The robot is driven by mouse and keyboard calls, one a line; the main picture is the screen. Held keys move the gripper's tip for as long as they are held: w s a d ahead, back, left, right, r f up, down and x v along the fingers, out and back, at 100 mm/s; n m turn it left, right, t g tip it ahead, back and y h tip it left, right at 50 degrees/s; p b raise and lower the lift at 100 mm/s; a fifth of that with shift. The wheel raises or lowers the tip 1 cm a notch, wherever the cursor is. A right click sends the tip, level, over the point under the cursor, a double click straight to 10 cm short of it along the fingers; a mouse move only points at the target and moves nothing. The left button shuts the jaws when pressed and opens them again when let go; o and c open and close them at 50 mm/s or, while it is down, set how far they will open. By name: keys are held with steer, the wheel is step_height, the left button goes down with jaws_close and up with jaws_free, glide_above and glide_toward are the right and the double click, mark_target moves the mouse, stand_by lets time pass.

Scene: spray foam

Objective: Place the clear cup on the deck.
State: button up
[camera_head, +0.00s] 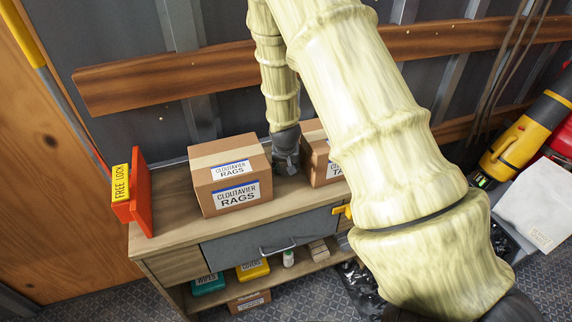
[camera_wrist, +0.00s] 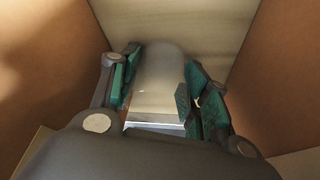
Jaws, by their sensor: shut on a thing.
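My gripper (camera_head: 286,162) reaches down between two cardboard boxes at the back of the wooden workbench top (camera_head: 165,234). In the wrist view my gripper (camera_wrist: 158,88) has its green-padded fingers on both sides of the clear cup (camera_wrist: 160,72), and is shut on it. The cup looks see-through, with a pale rim at its near end. The wooden surface shows behind it. I cannot tell whether the cup touches that surface. The cup cannot be made out in the head view.
The rags box (camera_head: 232,177) stands left of my gripper, close by. A second box (camera_head: 318,156) stands right, partly hidden by my arm. An orange holder labelled "free lock" (camera_head: 132,195) is at the bench's left end. A grey drawer (camera_head: 272,238) is below the top.

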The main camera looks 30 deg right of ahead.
steer(key=shift+f, duration=0.15)
steer(key=o, duration=0.8)
steer(key=shift+o, duration=0.2)
steer(key=shift+r, duration=0.25)
